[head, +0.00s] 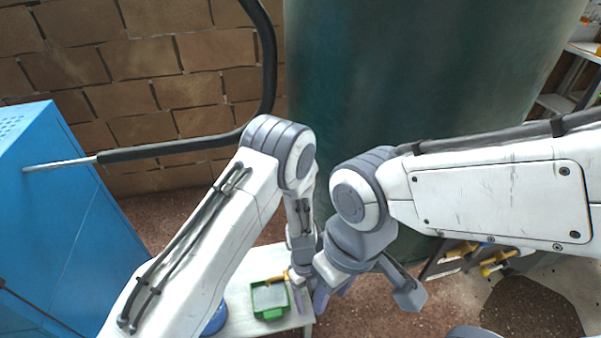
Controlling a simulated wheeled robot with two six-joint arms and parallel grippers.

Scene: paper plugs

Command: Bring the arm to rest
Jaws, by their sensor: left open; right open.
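My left arm reaches in from the lower left and bends down at its elbow. Its gripper (304,290) hangs beside the green tray, partly hidden behind my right wrist. My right arm comes in from the right. Its gripper (367,298) points down with its fingers spread wide and nothing seen between them. The two grippers overlap in the picture; I cannot tell whether they touch.
A small green tray (271,315) stands on a white table (238,298), with a small orange-brown item at its back edge. A blue cabinet (62,225) stands left, a large dark green tank (400,75) behind. Shelves (562,100) stand far right.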

